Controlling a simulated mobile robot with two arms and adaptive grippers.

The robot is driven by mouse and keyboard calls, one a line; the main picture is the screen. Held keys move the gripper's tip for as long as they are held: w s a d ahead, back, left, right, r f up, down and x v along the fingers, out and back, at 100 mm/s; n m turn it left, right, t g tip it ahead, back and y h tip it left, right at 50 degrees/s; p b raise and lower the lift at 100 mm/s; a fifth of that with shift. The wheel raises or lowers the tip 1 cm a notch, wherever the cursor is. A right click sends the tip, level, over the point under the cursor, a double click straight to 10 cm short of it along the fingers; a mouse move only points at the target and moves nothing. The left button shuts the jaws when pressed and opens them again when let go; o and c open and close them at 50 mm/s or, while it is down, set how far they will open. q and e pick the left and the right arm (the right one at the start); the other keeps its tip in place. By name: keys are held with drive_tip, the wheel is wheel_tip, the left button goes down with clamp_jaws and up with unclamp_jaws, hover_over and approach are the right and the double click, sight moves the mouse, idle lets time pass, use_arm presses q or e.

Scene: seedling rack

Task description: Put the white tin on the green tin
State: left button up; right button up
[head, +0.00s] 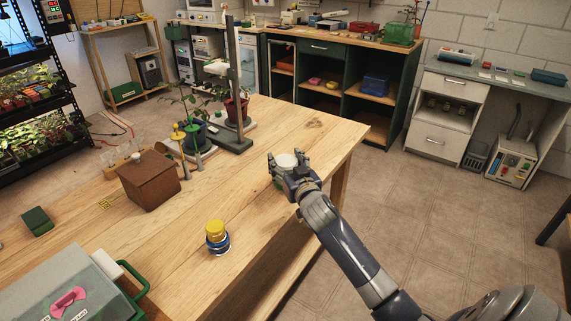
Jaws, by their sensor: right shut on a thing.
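The white tin (287,160) is at the right edge of the wooden table, between the fingers of my right gripper (286,170). My right gripper is shut on it, and only its pale round top shows well. A bit of green, likely the green tin (278,183), shows low beside the fingers, under the white tin. The gripper hides most of it, so I cannot tell whether the two tins touch. My left gripper is not in view.
A yellow tin (215,230) sits on a blue tin (217,244) nearer on the table (240,190). A brown box (150,181), potted plants on stands (236,110) and a grey case (75,285) stand to the left. The wood around the gripper is clear.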

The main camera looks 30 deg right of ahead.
sight(287, 155)
drive_tip(key=w+d, duration=0.2)
drive_tip(key=w, duration=0.1)
drive_tip(key=shift+w+d+f, duration=0.15)
drive_tip(key=shift+w, duration=0.1)
drive_tip(key=shift+f, duration=1.8)
drive_tip(key=shift+f, duration=0.15)
drive_tip(key=o, duration=1.1)
